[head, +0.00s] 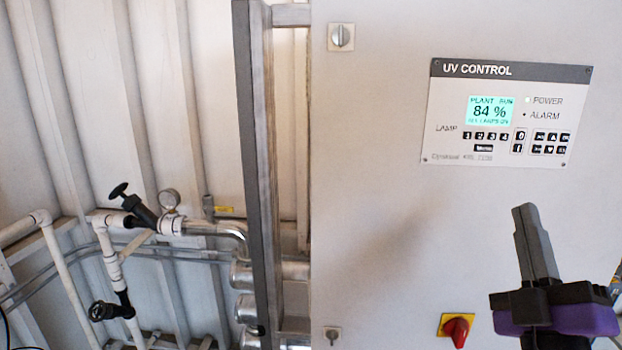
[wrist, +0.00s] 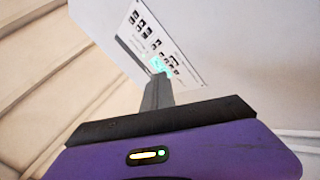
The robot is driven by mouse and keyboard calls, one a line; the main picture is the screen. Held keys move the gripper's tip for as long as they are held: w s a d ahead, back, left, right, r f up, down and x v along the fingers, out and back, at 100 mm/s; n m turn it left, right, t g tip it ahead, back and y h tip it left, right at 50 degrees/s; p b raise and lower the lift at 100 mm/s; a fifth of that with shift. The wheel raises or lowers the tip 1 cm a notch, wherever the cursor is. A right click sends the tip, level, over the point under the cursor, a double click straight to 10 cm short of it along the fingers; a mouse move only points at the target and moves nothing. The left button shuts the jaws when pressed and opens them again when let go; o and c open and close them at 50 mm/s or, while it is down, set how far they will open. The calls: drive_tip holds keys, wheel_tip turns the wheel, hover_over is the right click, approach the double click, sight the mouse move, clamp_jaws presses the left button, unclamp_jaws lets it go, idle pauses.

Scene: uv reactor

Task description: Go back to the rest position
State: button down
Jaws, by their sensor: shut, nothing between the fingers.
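My gripper (head: 524,212) is at the lower right of the head view, its grey fingers together and pointing up, with nothing between them. Its purple and black body is below the fingers. In the wrist view the shut fingers (wrist: 158,82) point toward the UV control panel (wrist: 150,40). In the head view the UV control panel (head: 505,112) is on the cabinet front, above the fingertips. Its screen (head: 490,111) is lit and reads "PLANT RUN" and "84 %". I cannot tell how far the fingertips are from the cabinet.
A red rotary switch (head: 457,330) on a yellow plate is left of my gripper. The pale cabinet front (head: 380,200) has a knob (head: 341,37) at its upper left. A grey post (head: 258,170), pipes, black valves (head: 140,208) and a gauge (head: 170,199) stand to the left.

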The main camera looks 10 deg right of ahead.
drive_tip(key=s+a+f+m+g+y, duration=0.25)
drive_tip(key=s+a+f, duration=0.25)
drive_tip(key=f, duration=0.5)
drive_tip(key=s+a+f+m+g+y, duration=0.1)
drive_tip(key=s+a+f+m+y, duration=0.4)
drive_tip(key=f, duration=0.5)
drive_tip(key=s+a+f+g+y, duration=0.1)
drive_tip(key=s+a+f+g, duration=0.1)
drive_tip(key=s+f, duration=0.4)
drive_tip(key=s+a+f+g, duration=0.2)
drive_tip(key=s+f, duration=0.4)
drive_tip(key=s, duration=0.7)
drive_tip(key=shift+f+g+y, duration=0.3)
drive_tip(key=shift+g+y, duration=0.05)
drive_tip(key=shift+g, duration=0.4)
drive_tip(key=shift+a, duration=0.1)
